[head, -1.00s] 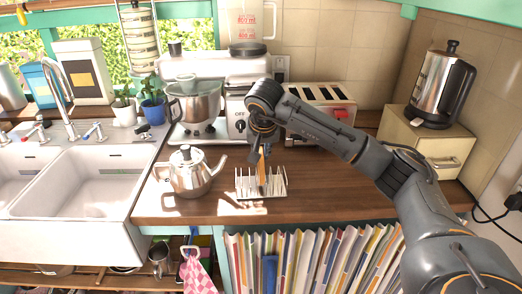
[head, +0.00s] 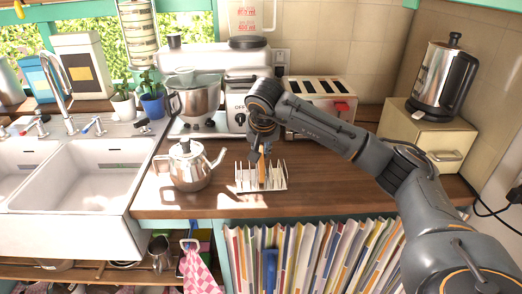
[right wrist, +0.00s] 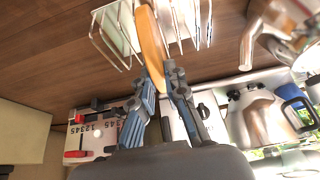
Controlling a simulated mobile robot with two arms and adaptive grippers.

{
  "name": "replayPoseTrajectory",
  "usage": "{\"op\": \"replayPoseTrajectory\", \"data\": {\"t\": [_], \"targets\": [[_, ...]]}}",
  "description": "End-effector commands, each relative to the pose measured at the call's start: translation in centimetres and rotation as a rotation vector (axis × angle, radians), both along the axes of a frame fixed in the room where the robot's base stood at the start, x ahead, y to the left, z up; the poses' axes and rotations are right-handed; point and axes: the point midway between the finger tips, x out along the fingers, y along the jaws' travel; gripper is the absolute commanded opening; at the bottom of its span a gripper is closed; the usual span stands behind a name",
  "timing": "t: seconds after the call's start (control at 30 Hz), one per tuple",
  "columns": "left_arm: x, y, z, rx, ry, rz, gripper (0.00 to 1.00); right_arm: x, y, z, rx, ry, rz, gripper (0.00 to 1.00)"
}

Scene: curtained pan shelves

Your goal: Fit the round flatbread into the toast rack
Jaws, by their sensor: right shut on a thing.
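The toast rack (head: 279,186) is a white wire rack on the wooden counter, near its front edge. It also shows at the top of the right wrist view (right wrist: 107,40). The round flatbread (right wrist: 150,40) is orange-brown and seen nearly edge-on. In the head view the flatbread (head: 261,170) stands upright among the rack's wires. My right gripper (right wrist: 160,75) is shut on the flatbread's near edge, above the rack. In the head view the right gripper (head: 262,150) is partly hidden by its own arm. Whether the flatbread touches the rack's base is hidden. My left gripper is not in view.
A steel teapot (head: 190,168) stands just left of the rack. A kettle (head: 441,80) sits on a cream box (head: 425,135) at the right. The counter right of the rack is clear.

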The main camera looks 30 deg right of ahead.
Motion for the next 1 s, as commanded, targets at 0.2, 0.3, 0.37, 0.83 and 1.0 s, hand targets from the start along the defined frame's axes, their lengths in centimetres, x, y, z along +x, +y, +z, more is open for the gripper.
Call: {"op": "replayPoseTrajectory", "data": {"t": [0.2,0.3,0.37,0.83,1.0], "targets": [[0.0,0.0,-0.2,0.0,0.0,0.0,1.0,0.0,0.0,-0.3,0.0,0.0,0.0,0.0],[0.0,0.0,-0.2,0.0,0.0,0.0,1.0,0.0,0.0,-0.4,0.0,0.0,0.0,0.0],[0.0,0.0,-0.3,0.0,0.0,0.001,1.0,0.0,0.0,-0.5,0.0,0.0,0.0,0.0],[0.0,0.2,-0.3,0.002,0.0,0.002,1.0,0.0,0.0,-0.5,0.0,0.0,0.0,0.4],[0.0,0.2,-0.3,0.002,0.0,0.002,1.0,-0.5,0.3,0.9,0.002,-0.003,0.0,0.4]]}}
